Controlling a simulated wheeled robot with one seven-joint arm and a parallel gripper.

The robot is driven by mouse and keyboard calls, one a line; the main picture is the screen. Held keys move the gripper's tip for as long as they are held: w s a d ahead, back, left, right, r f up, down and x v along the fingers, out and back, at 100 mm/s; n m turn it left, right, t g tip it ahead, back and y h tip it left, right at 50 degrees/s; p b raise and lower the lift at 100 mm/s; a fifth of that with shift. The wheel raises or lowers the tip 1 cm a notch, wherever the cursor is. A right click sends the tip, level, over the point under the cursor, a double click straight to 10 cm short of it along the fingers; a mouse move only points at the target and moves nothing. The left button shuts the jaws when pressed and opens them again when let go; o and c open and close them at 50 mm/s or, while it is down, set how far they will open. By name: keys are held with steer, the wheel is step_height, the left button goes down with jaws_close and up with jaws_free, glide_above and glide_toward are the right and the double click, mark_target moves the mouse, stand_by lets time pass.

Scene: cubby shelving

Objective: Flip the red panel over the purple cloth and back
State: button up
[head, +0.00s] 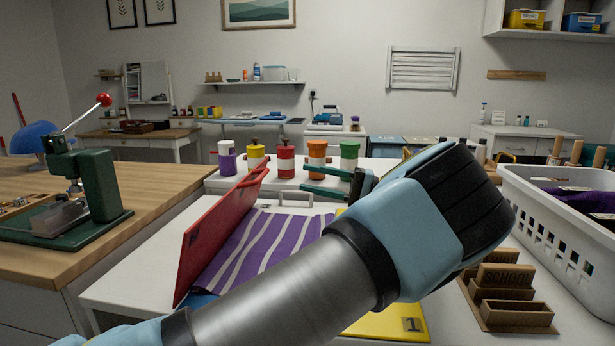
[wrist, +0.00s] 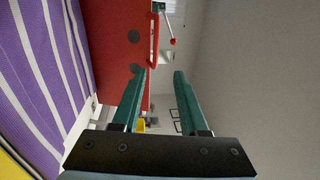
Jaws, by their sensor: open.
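The red panel (head: 212,232) stands steeply raised along the left side of the purple cloth (head: 265,240), leaning left. The cloth has white stripes and lies flat, partly hidden by my arm. A red handle (head: 254,180) runs along the panel's upper edge. My gripper (head: 305,181) is open and empty, to the right of the panel's upper edge. In the wrist view, my gripper (wrist: 160,72) points toward the panel (wrist: 112,40). The handle (wrist: 154,45) appears between the fingertip lines, seemingly beyond them. The striped cloth (wrist: 45,70) fills the left side.
A yellow panel (head: 390,327) marked 1 lies at the front; blue (head: 197,300) shows beneath the red panel. Several colored jars (head: 285,160) stand behind. A green lever press (head: 95,190) is left. A white basket (head: 560,225) and wooden organizer (head: 510,310) are right.

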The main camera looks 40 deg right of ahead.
steer(key=shift+s+d+f+b, duration=0.55)
steer(key=shift+s+d+f, duration=0.65)
steer(key=shift+s+d, duration=0.15)
